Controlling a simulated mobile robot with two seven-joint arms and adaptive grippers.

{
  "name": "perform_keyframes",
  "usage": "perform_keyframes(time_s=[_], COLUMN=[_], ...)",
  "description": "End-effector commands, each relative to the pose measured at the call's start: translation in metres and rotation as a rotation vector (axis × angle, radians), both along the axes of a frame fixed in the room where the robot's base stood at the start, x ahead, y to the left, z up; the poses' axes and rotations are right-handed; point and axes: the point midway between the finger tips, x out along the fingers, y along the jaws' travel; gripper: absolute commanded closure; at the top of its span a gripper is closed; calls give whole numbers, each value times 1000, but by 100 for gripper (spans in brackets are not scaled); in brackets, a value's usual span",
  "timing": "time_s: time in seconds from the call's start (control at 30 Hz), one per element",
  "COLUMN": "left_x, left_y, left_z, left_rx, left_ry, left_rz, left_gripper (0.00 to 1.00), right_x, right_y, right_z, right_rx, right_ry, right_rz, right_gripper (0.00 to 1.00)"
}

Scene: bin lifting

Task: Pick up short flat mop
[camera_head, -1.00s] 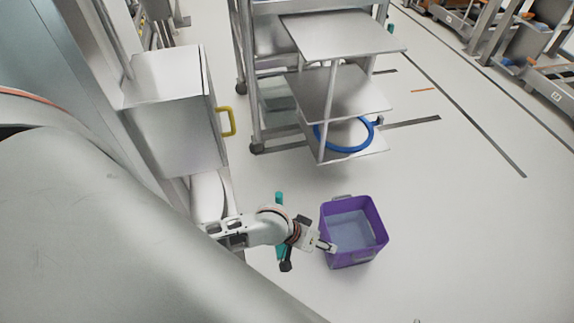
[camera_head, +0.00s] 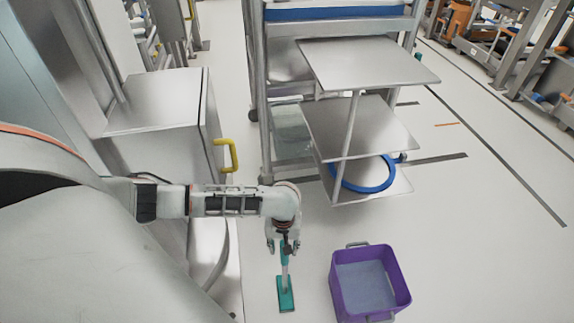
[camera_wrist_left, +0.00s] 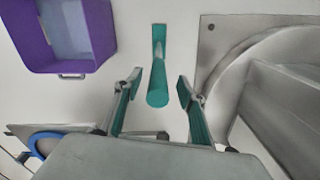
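The short flat mop stands on the floor below my left arm, with its teal flat head (camera_head: 286,294) on the floor and its handle rising toward my left gripper (camera_head: 283,246). In the left wrist view the mop's teal handle end (camera_wrist_left: 157,97) points up at the camera. My left gripper (camera_wrist_left: 156,90) is open there, with one finger on each side of the handle and visible gaps to both. The handle is not gripped. The gripper partly hides the upper handle in the head view. My right gripper is not in view.
A purple bin (camera_head: 402,287) with two handles stands on the floor right of the mop. A metal shelf cart (camera_head: 370,65) with a blue ring (camera_head: 362,188) stands behind. A grey cabinet (camera_head: 150,102) with a yellow handle (camera_head: 229,155) is at left. The floor around the mop is clear.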

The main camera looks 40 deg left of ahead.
Motion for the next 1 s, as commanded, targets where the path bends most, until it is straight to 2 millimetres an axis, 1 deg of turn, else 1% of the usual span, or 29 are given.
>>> perform_keyframes(time_s=[0.03,0.07,0.2,0.33,0.43,0.6,0.7,0.73,0.77,0.8,0.87,1.0], left_x=[-1,-1,-1,0,3,7,7,7,7,7,7,7], left_y=[0,1,2,2,2,2,2,2,2,2,2,2], left_z=[-8,-11,-32,-48,-53,-50,-50,-50,-50,-50,-50,-50], left_rx=[0,0,0,0,-1,-1,-1,-1,0,0,0,-1], left_ry=[5,6,11,11,4,-4,-6,-6,-5,-5,-5,-6], left_rz=[0,0,0,-1,-1,-1,-1,-1,-1,-1,-1,-1], left_gripper=[60,60,60,60,60,60,60,65,73,84,99,100], right_x=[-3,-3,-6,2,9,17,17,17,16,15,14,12], right_y=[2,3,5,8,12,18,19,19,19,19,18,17], right_z=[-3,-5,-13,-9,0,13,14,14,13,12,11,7], right_rx=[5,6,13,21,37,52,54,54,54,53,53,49], right_ry=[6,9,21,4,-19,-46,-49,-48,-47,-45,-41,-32], right_rz=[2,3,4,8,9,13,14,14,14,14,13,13], right_gripper=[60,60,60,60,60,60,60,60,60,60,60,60])
